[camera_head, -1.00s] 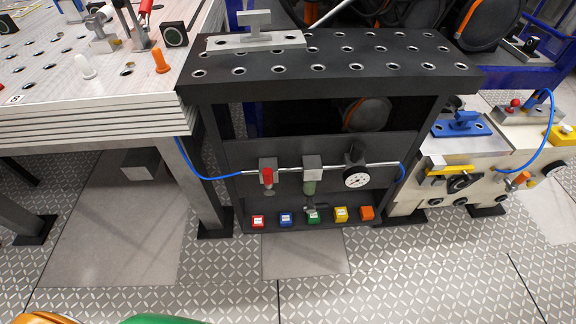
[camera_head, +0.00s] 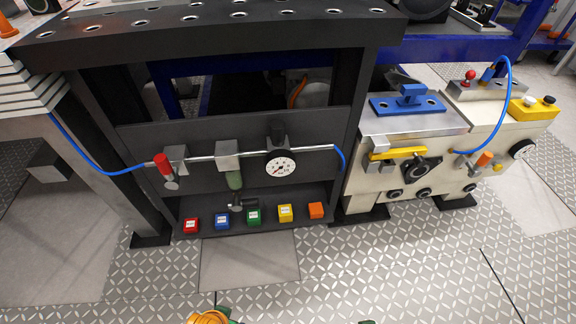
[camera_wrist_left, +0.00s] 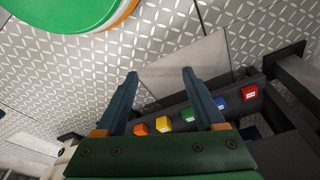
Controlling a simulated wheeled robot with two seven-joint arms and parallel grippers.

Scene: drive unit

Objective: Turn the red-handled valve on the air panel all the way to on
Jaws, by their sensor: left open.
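The red-handled valve (camera_head: 163,165) sits at the left end of the horizontal pipe on the dark air panel (camera_head: 205,135). Its red handle stands roughly upright, across the pipe, tilted slightly in the picture. My left gripper (camera_wrist_left: 160,82) is open and empty in the left wrist view, its two fingers spread over the floor and short of the row of coloured blocks. The valve cannot be made out in that view. Only small green and orange parts of mine show at the bottom edge of the head view. My right gripper is not in view.
Beside the valve are a regulator with a green bowl (camera_head: 234,180) and a pressure gauge (camera_head: 280,165). Several coloured blocks, including a red block (camera_head: 191,224), line the shelf below. A blue hose (camera_head: 85,157) joins at the left. A perforated black top (camera_head: 215,40) overhangs the panel.

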